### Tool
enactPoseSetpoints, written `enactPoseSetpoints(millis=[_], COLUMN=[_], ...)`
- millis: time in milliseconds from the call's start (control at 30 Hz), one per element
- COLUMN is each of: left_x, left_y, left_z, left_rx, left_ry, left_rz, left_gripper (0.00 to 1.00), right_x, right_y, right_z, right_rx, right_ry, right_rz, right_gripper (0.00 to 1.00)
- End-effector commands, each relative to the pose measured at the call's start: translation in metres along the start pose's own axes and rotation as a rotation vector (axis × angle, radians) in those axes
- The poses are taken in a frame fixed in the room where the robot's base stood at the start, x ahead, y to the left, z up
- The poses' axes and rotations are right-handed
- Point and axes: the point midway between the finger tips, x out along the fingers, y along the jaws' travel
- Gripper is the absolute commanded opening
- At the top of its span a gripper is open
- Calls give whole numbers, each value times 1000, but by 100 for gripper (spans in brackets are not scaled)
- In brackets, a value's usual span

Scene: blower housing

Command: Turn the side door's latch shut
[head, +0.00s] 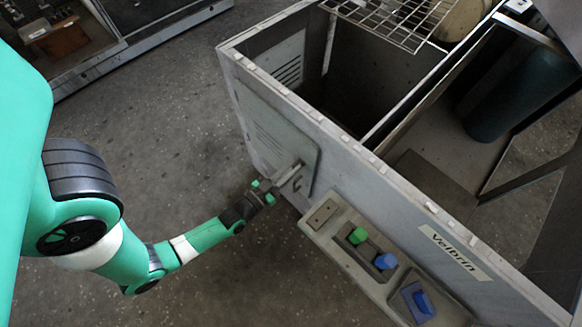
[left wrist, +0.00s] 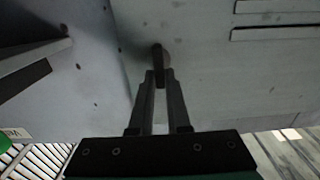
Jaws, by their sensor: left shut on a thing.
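The housing's side door (head: 270,133) is a grey panel with vent slots. It looks about flush with the housing's side wall. The latch (left wrist: 158,55) is a dark, narrow handle standing out from the panel, with a round base behind it. My left gripper (head: 290,177) reaches it from the lower left in the head view. In the left wrist view its two fingertips (left wrist: 160,77) are closed around the latch handle. The fingers hide part of the latch in the head view. My right gripper is not in view.
A control ledge with a green knob (head: 357,236) and blue knobs (head: 386,261) juts out just right of my left gripper. The open-topped housing holds a wire rack (head: 395,20) and a dark cylinder (head: 510,95). Bare floor (head: 165,120) lies left of the door.

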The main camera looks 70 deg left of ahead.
Motion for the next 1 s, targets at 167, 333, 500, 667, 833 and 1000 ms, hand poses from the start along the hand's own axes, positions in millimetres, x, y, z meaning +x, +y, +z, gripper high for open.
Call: enactPoseSetpoints(millis=[167,333,500,667,833,1000], left_x=[0,0,0,0,0,0], left_y=[0,1,2,4,5,7], left_z=[1,0,-1,0,1,2], left_rx=[7,45,130,253,411,573], left_ry=[-3,-4,-5,-7,-8,-8], left_rz=[1,1,0,1,2,2], left_gripper=[0,0,0,0,0,0], right_x=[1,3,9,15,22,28], right_y=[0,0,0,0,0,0], right_z=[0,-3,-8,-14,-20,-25], right_rx=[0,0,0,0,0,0], right_ry=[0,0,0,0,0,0], right_rz=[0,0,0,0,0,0], right_gripper=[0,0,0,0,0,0])
